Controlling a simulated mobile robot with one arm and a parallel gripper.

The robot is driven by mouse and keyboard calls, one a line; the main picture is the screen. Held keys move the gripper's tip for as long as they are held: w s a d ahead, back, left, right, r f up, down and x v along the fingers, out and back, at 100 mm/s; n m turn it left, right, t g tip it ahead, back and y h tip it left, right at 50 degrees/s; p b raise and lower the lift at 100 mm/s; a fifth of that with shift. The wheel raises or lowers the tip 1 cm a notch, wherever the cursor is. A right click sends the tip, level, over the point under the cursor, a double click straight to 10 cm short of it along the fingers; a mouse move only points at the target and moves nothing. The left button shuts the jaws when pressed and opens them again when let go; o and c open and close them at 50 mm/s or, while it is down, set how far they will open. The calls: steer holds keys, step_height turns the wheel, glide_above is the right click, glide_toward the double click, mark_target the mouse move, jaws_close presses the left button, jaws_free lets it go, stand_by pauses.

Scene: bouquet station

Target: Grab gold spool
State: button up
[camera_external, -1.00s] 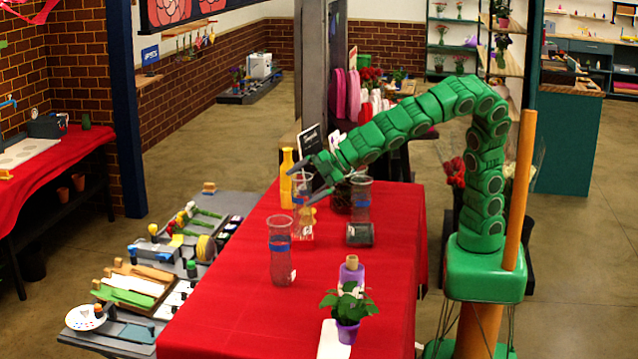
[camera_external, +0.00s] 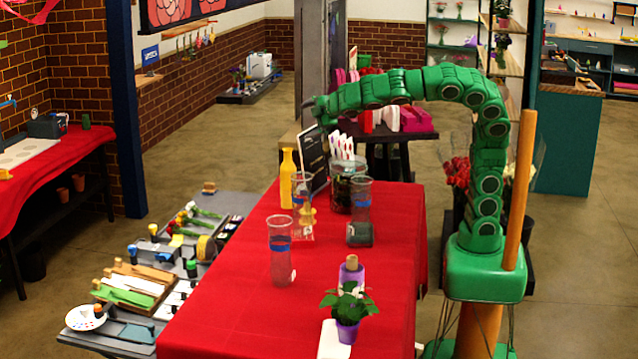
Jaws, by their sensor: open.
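A round gold-yellow roll (camera_external: 205,247), which looks like the gold spool, sits on the low grey side table left of the red-covered table. Another yellow item (camera_external: 308,217) shows behind or through a clear vase (camera_external: 302,192) on the red table; I cannot tell exactly what it is. My gripper (camera_external: 309,103) is raised high above the far end of the red table, pointing left. It is open, appears empty, and is well away from both yellow items. Its fingers are small and dark against the grey post.
The red table (camera_external: 225,320) holds a yellow bottle (camera_external: 287,178), a front clear vase (camera_external: 280,250), a dark-based vase (camera_external: 360,210), a purple spool-like item (camera_external: 351,271) and a potted plant (camera_external: 347,305). A dark sign (camera_external: 314,155) and grey post (camera_external: 322,60) stand near my gripper.

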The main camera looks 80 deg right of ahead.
steer(key=f+n+h, duration=0.1)
steer(key=f+n, duration=0.4)
steer(key=f, duration=0.3)
steer(key=f+n+g+h, duration=0.1)
steer(key=f+n, duration=0.4)
steer(key=f, duration=0.4)
steer(key=f+n+g+h, duration=0.1)
steer(key=f+n+h, duration=0.1)
steer(key=f+n, duration=0.3)
steer(key=shift+w+a+f, duration=0.1)
steer(key=shift+a+f, duration=0.1)
steer(key=shift+f, duration=0.8)
steer(key=shift+w+a+f, duration=0.1)
steer(key=shift+a+f, duration=0.05)
steer(key=shift+f, duration=0.85)
steer(key=shift+s+a+f+n+h, duration=0.15)
steer(key=shift+f+n+h, duration=0.15)
steer(key=shift+f+n, duration=0.5)
steer(key=shift+f, duration=2.25)
steer(key=f, duration=0.1)
steer(key=d+f, duration=0.1)
steer(key=w+f, duration=0.1)
steer(key=shift+d, duration=0.25)
steer(key=shift+w+d+f, duration=0.15)
steer(key=shift+w+d, duration=0.25)
